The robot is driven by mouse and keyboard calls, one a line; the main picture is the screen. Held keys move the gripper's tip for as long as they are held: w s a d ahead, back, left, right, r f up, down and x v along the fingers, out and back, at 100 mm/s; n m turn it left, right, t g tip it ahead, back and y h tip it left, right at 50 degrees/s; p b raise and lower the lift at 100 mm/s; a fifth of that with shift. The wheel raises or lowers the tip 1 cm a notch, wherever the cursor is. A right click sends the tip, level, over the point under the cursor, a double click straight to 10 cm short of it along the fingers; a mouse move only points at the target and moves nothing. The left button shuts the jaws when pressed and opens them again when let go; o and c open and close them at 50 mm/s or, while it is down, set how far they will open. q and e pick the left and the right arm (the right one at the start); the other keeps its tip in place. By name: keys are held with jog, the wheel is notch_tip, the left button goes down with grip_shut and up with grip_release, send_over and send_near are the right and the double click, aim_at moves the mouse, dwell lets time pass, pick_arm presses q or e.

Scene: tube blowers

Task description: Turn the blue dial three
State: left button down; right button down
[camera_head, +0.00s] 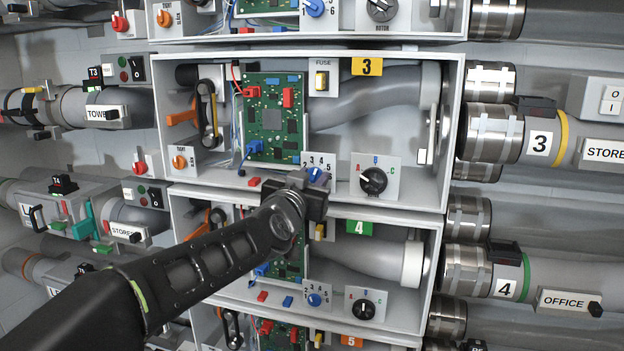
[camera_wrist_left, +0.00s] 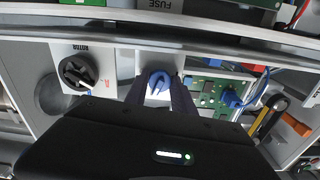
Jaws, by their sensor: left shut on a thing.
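The blue dial (camera_head: 316,174) sits on a small white panel with printed numbers in the box marked with the yellow 3 label (camera_head: 367,67). My left gripper (camera_head: 303,186) reaches in from the lower left and covers part of the dial and its panel. In the left wrist view the blue dial (camera_wrist_left: 158,82) lies between the two dark fingers (camera_wrist_left: 158,95), which are shut on it. Most of the dial's numbers are hidden there. My right gripper is not in view.
A black rotor knob (camera_head: 373,180) is to the right of the dial. A green circuit board (camera_head: 272,117) is at the upper left, with an orange knob (camera_head: 179,162) further left. Below, the box with the green 4 label (camera_head: 359,228) has another blue dial (camera_head: 313,299).

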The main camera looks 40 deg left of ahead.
pick_arm(q)
jog(key=shift+n, duration=0.3)
jog(key=n, duration=0.3)
jog(key=shift+b, duration=0.4)
jog(key=shift+n+b, duration=0.3)
jog(key=shift+n, duration=1.9)
jog(key=c, duration=1.1)
grip_release()
jog(key=shift+o, duration=0.2)
jog(key=v, duration=0.7)
jog(key=shift+s+d, duration=0.15)
jog(key=shift+s, duration=0.25)
